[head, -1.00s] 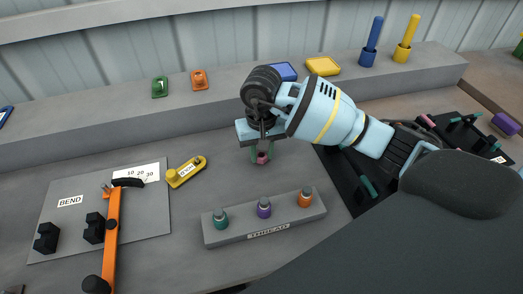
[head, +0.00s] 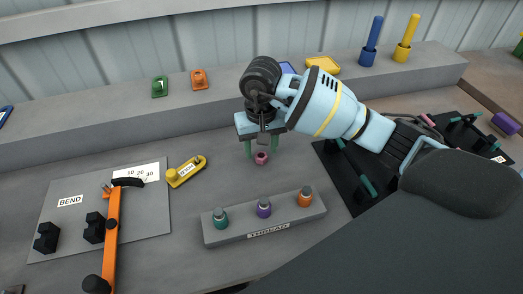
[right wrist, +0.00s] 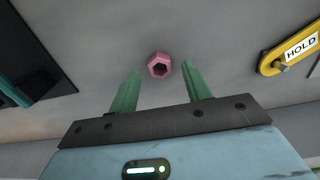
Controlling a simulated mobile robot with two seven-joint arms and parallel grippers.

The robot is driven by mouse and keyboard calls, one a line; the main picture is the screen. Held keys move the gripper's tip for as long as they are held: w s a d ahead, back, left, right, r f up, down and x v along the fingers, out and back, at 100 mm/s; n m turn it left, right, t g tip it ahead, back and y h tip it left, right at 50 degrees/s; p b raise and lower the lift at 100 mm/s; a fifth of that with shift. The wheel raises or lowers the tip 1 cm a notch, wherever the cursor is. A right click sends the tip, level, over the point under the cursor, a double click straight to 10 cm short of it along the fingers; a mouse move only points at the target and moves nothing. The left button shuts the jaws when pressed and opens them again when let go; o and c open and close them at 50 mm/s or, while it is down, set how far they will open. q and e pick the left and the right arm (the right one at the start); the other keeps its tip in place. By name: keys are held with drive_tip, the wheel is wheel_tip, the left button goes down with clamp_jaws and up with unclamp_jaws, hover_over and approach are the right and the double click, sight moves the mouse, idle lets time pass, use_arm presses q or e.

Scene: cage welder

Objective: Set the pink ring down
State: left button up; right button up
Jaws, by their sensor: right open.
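The pink ring (head: 261,158), a small hexagonal nut-like piece, rests on the grey bench top. It also shows in the right wrist view (right wrist: 160,66), just beyond the fingertips and between their lines. My right gripper (head: 262,153) is open above the ring, its two green fingers spread apart and not touching it. In the right wrist view the open fingers (right wrist: 161,80) have only bare bench between them. My left gripper is not in view.
The grey THREAD block (head: 264,232) with teal, purple and orange capped posts stands in front. The yellow HOLD piece (head: 186,171) and BEND plate (head: 150,220) lie to the left. A black tray (head: 345,180) lies right. A raised ledge (head: 120,116) runs behind.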

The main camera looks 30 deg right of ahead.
wheel_tip(320, 180, up, 10)
idle(0.4)
drive_tip(key=shift+r, duration=0.1)
